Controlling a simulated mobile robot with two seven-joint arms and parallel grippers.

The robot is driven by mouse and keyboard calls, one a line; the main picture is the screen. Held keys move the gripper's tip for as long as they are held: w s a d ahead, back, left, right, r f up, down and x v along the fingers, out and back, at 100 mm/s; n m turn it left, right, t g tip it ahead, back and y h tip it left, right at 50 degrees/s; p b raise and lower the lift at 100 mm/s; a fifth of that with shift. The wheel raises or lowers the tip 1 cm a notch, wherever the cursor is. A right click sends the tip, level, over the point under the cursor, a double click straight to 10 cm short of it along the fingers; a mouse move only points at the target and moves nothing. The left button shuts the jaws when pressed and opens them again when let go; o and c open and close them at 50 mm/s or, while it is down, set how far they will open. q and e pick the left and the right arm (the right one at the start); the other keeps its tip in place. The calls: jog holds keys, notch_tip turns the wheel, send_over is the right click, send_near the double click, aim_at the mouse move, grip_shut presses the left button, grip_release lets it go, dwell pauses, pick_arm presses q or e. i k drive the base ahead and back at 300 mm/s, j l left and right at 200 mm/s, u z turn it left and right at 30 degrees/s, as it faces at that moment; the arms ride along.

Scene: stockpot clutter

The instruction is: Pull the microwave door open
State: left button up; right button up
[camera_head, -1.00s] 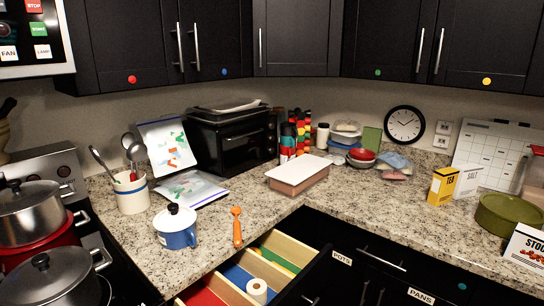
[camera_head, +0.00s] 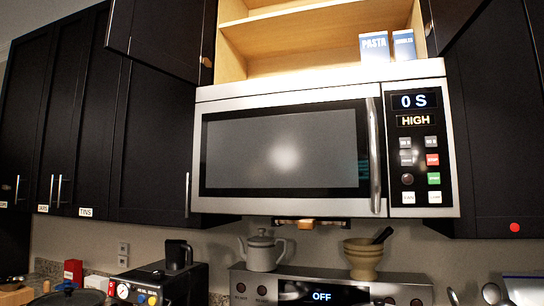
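The microwave (camera_head: 300,88) is mounted under an open cabinet, in the middle of the head view. It has a silver body, and its door (camera_head: 285,150) is shut with a dark window. The vertical silver handle (camera_head: 374,155) is on the door's right side. The control panel (camera_head: 420,150) right of it reads "0 S" and "HIGH", with several buttons. Neither of my grippers is in view, so nothing of mine is seen at the handle.
An open cabinet (camera_head: 330,35) above holds two blue boxes, one marked PASTA (camera_head: 375,47). Cabinet doors stand open at upper left (camera_head: 160,35) and upper right (camera_head: 458,20). Below are a kettle (camera_head: 262,252), a mortar (camera_head: 364,260) and the stove panel (camera_head: 325,290).

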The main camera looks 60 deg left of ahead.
aim_at(318, 152)
jog(key=u, duration=1.9)
